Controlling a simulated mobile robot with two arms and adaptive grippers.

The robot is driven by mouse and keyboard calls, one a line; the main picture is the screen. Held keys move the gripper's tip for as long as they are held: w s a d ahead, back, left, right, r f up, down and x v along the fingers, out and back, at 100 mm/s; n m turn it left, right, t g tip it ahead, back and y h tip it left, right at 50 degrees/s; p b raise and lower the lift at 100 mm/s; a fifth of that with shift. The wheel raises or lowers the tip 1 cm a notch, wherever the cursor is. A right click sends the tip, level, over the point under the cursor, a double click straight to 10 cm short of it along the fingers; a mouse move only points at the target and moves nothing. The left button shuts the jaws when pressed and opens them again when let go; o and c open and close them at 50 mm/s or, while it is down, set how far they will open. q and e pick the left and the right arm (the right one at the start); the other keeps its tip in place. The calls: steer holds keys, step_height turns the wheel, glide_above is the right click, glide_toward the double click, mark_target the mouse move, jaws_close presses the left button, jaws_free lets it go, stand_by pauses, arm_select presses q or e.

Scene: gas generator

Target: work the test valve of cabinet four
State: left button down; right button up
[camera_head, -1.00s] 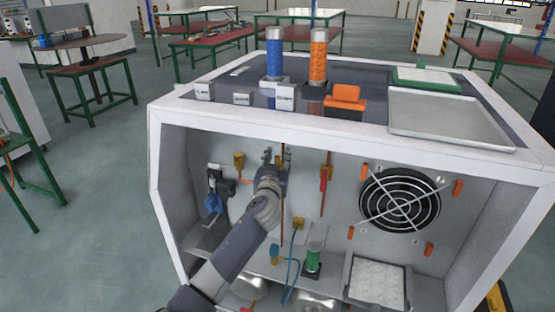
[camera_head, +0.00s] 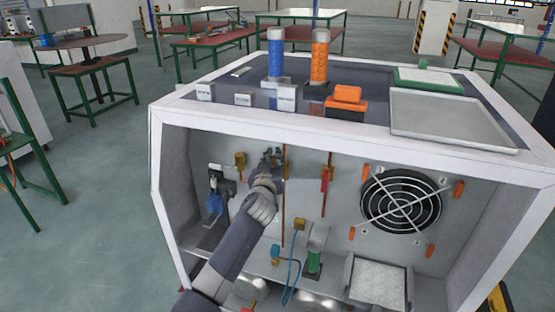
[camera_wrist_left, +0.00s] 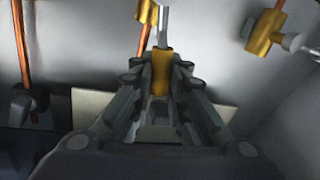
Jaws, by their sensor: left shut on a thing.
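The open-fronted white cabinet (camera_head: 330,136) fills the middle of the head view. My left gripper (camera_head: 272,157) reaches inside near its back panel. In the left wrist view, my left gripper (camera_wrist_left: 161,88) is shut on a brass valve part (camera_wrist_left: 161,65) with a silver stem above it. Fingers hide most of this valve in the head view. An orange-brown pipe (camera_head: 284,210) runs just right of the gripper. My right gripper is not in view.
A black fan (camera_head: 400,203) is on the back panel at right. A green-based cylinder (camera_head: 314,262) and a blue hose (camera_head: 291,277) stand low inside. A blue column (camera_head: 275,60), an orange column (camera_head: 319,60) and a grey tray (camera_head: 450,117) are on top.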

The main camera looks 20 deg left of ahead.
arm_select(q)
steer(key=a+f+n+g+h+p, duration=0.1)
steer(key=a+f+n+h, duration=0.2)
steer(key=n, duration=1)
steer(key=shift+a+f+n+g, duration=0.35)
steer(key=shift+a+f, duration=1.25)
steer(key=shift+f, duration=1)
steer(key=c, duration=1.6)
jaws_free()
steer(key=shift+o, duration=0.2)
steer(key=shift+r, duration=0.1)
